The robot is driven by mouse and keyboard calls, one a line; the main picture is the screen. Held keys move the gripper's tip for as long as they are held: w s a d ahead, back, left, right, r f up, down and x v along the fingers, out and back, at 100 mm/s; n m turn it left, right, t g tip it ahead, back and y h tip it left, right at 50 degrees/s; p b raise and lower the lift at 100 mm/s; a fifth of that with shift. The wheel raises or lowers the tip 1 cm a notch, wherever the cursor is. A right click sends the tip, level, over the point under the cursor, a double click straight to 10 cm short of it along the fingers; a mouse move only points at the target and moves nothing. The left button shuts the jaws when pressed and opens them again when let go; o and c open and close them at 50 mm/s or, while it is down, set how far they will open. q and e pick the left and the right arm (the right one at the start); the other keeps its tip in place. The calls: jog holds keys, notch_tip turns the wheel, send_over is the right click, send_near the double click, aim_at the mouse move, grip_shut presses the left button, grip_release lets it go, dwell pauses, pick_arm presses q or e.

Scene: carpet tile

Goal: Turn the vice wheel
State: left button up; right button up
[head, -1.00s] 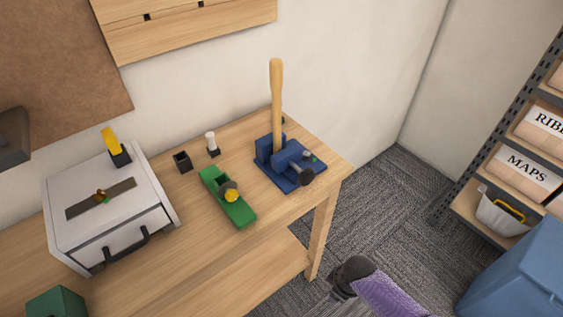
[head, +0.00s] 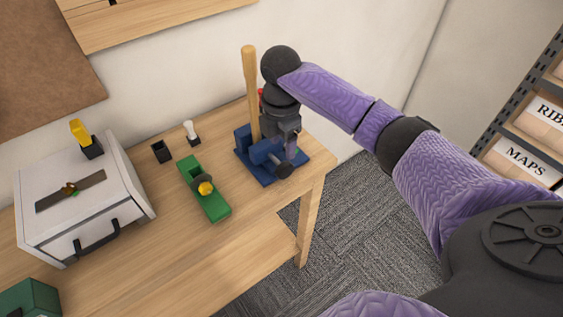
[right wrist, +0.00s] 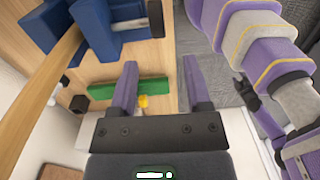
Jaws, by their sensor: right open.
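The blue vice (head: 262,154) stands on the right end of the wooden bench, with an upright wooden bat (head: 250,85) in its jaws. Its dark vice wheel (head: 284,171) is at the front, facing the bench's near edge. My right gripper (head: 290,152) is just above and beside the wheel, pointing down, and hides part of the vice. In the right wrist view the two purple fingers (right wrist: 160,68) are spread with nothing between them. There the wheel (right wrist: 155,17) lies beyond the fingertips, apart from them.
A green plane with a yellow knob (head: 209,203) lies left of the vice. A black cup (head: 162,152) and a white-topped brush (head: 191,132) stand behind it. A grey metal box (head: 115,211) is further left. Shelving (head: 492,118) stands at the right, with carpet floor between.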

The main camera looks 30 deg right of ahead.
aim_at(286, 163)
jog(key=shift+w+d+r, duration=0.2)
jog(key=shift+d+r, duration=0.25)
jog(key=shift+r, duration=0.1)
jog(key=shift+d+f, duration=0.1)
jog(key=shift+f, duration=0.2)
notch_tip(286, 163, down, 9)
jog(key=b, duration=0.3)
jog(key=shift+s+f, duration=0.1)
jog(key=shift+s, duration=0.05)
grip_shut()
